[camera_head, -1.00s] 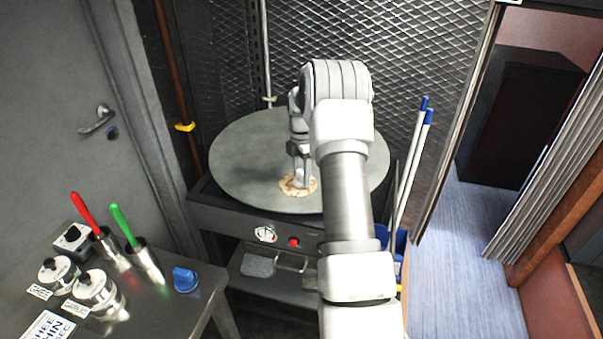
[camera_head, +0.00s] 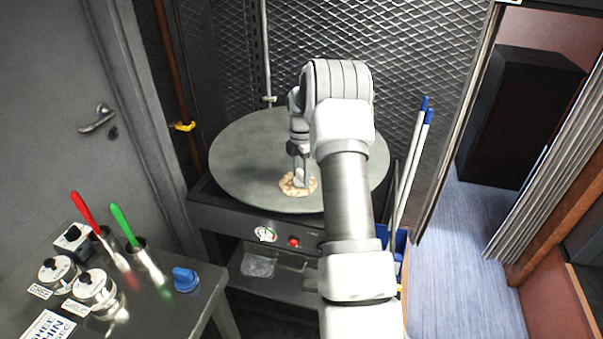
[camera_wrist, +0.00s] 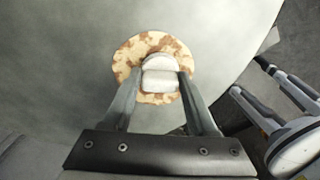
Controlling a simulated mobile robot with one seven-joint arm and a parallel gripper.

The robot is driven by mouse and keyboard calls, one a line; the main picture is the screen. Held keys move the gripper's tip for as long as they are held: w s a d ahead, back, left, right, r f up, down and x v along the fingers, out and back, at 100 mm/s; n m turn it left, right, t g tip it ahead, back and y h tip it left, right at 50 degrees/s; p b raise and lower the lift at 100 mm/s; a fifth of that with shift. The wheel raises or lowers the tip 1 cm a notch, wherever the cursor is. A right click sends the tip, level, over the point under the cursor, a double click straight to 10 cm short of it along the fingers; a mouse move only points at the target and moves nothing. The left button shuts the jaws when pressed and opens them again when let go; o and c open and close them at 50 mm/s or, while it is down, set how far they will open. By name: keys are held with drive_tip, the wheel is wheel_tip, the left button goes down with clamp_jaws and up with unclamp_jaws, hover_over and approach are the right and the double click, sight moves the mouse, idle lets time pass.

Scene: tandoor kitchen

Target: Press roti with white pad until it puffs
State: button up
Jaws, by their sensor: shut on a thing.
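The roti (camera_head: 287,184) lies near the front edge of the round grey griddle (camera_head: 243,160). It is round and pale with brown patches, and it also shows in the wrist view (camera_wrist: 125,62). My gripper (camera_head: 300,181) points down over it and is shut on the white pad (camera_wrist: 160,79). The pad sits over the middle of the roti and appears to touch it. In the head view my gripper and arm hide most of the pad and part of the roti. I cannot tell from here how far the roti has puffed.
Blue-tipped white poles (camera_head: 415,160) stand right of the griddle. A mesh wall (camera_head: 330,50) is behind.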

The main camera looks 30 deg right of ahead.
drive_tip(key=shift+r+p, duration=2.35)
drive_tip(key=shift+r, duration=1.1)
drive_tip(key=shift+f, duration=0.2)
drive_tip(key=shift+w+a+f+b, duration=0.3)
drive_tip(key=shift+f+b, duration=0.2)
drive_tip(key=shift+f, duration=0.4)
drive_tip(key=shift+w+a+f+b, duration=0.3)
drive_tip(key=shift+f+b, duration=0.15)
drive_tip(key=shift+f, duration=0.5)
drive_tip(key=shift+w+a+f+b, duration=0.25)
drive_tip(key=shift+f+b, duration=0.25)
drive_tip(key=shift+f, duration=0.4)
drive_tip(key=shift+f+b, duration=0.3)
drive_tip(key=shift+f, duration=0.25)
drive_tip(key=shift+r+p, duration=2.2)
drive_tip(key=shift+r, duration=1.35)
